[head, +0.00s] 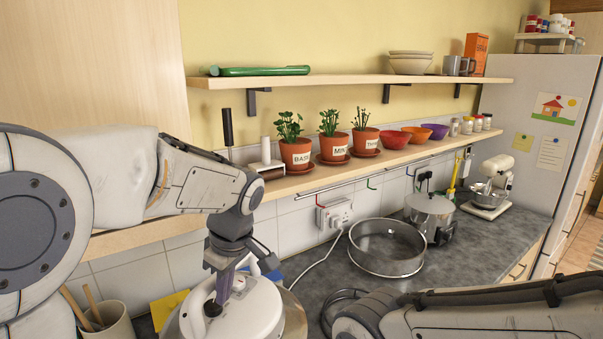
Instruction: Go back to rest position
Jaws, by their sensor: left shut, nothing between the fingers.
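My left arm comes in from the left, and its gripper (223,290) points down at the bottom of the head view. Its fingers are shut and hold nothing. They overlap a white kettle-like vessel (262,312) in the picture; I cannot tell whether they touch it. My right arm (470,318) lies across the bottom right corner, low over the counter. Its gripper is out of view.
The dark counter (480,240) carries a wide metal pan (388,262), a steel pot (430,212) and a stand mixer (492,185). A utensil crock (108,322) stands at lower left. The lower shelf (330,178) holds potted herbs and bowls. A white cable crosses the counter.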

